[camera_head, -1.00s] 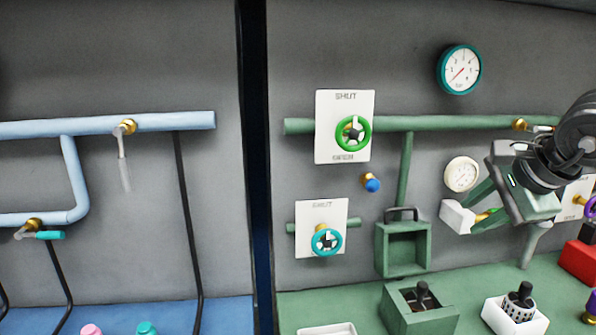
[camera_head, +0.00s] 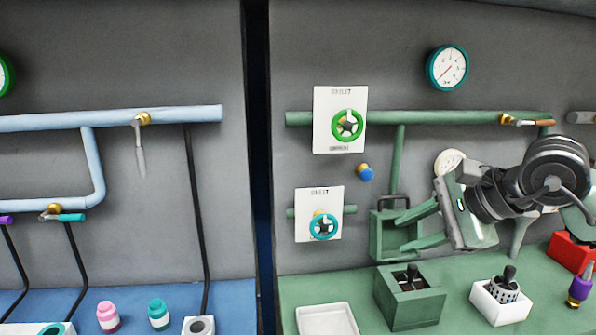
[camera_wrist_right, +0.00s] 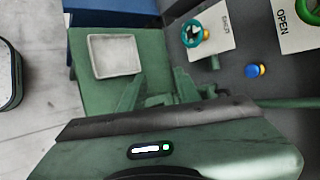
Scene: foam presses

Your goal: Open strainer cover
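The green strainer housing (camera_head: 381,243) hangs on the grey wall below the green pipe, with a dark handle (camera_head: 393,200) at its top. My right gripper (camera_head: 401,234) comes in from the right, its two green fingers apart and pointing left. The fingers overlap the right part of the housing in the head view; I cannot tell whether they touch it. In the right wrist view the open fingers (camera_wrist_right: 158,78) show with nothing clearly held between them. The handle and housing are not clearly visible there. My left gripper is not in view.
Below on the green bench stand an open green box (camera_head: 408,311), a white box (camera_head: 498,305) with a perforated basket (camera_head: 503,288), and a white tray (camera_head: 327,320). The teal handwheel (camera_head: 323,227) and blue knob (camera_head: 365,173) are left of the housing. A red box (camera_head: 571,252) is at right.

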